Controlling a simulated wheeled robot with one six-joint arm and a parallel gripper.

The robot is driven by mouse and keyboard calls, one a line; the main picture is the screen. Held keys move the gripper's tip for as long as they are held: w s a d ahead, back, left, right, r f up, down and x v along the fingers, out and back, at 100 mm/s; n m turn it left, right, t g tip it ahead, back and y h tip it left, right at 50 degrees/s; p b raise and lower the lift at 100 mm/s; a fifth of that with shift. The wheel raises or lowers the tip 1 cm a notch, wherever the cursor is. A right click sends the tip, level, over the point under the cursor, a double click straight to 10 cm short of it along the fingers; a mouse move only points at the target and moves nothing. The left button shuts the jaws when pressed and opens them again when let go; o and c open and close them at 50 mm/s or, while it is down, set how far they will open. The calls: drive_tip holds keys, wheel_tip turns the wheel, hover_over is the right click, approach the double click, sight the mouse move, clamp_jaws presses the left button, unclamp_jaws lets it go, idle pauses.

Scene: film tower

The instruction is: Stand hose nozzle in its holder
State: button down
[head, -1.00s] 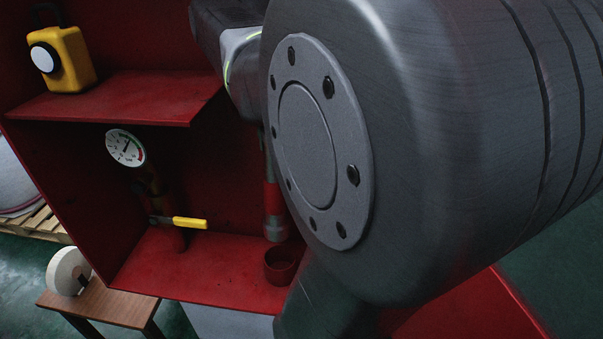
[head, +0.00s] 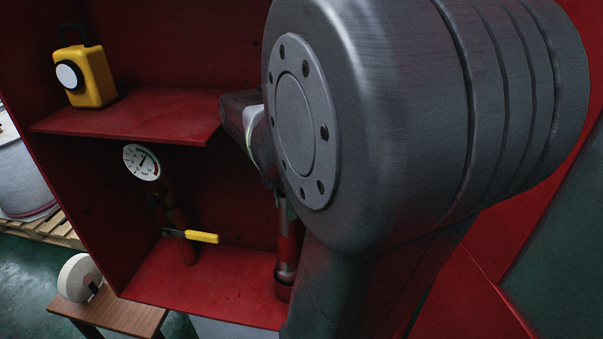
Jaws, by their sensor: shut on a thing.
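The hose nozzle (head: 287,245) is a red tube with silver metal ends and stands roughly upright. My gripper (head: 283,207) is shut on its upper part; the fingers are small and partly hidden by my arm. The holder (head: 283,292) is a short red cup on the cabinet's bottom shelf. The nozzle's lower end is at the cup's mouth, in line with it. I cannot tell how deep it sits inside. My arm hides the right side of the cup.
The red cabinet's bottom shelf (head: 205,285) also bears a pipe with a yellow-handled valve (head: 200,237) and a gauge (head: 141,162), left of the nozzle. An upper shelf (head: 130,118) carries a yellow lamp (head: 88,75). A wooden stool (head: 125,312) stands outside.

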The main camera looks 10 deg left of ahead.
drive_tip(key=shift+f+b, duration=0.35)
drive_tip(key=shift+f, duration=0.25)
drive_tip(key=c, duration=1.1)
unclamp_jaws()
drive_tip(key=shift+r, duration=0.1)
wheel_tip(320, 180, up, 13)
drive_tip(key=shift+b, duration=0.45)
